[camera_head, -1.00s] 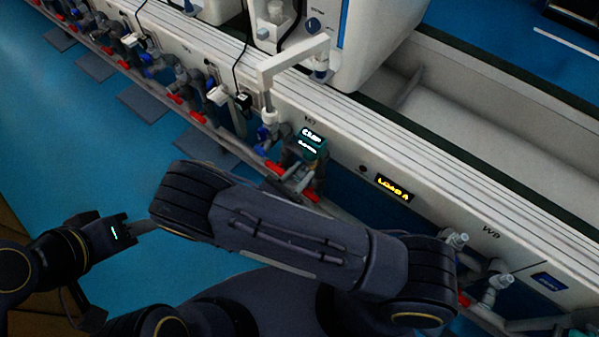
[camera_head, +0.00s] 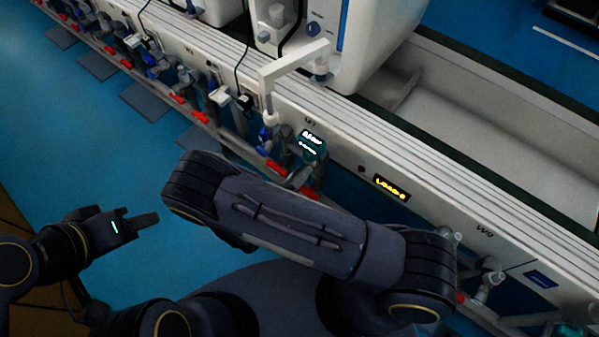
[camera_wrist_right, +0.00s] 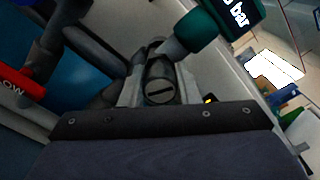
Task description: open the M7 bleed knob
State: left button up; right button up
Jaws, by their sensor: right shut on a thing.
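A small grey round knob with a slot across its face (camera_wrist_right: 160,91) sits below the teal gauge in the right wrist view. My right gripper (camera_wrist_right: 158,78) is shut on this knob, with pale fingers at its two sides. The teal gauge (camera_head: 312,147) hangs on the bench front under a label that looks like M7; it also shows in the right wrist view (camera_wrist_right: 222,24), where "bar" is readable. In the head view my right arm hides most of the right gripper and the knob. My left gripper (camera_head: 146,221) is empty over the floor, away from the bench; its finger gap is not clear.
Red-handled valves (camera_head: 278,166) and grey pipes run along the bench front. A red lever (camera_wrist_right: 22,85) is at the left of the wrist view. A white angled arm (camera_head: 292,64) stands above the gauge. A yellow-lit display (camera_head: 391,187) is to its right. Blue floor (camera_head: 80,160) is open at left.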

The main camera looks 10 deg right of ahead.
jog(key=n, duration=0.4)
jog(key=shift+n+p, duration=0.35)
jog(key=shift+n, duration=0.05)
dwell(0.4)
jog(key=o, duration=1)
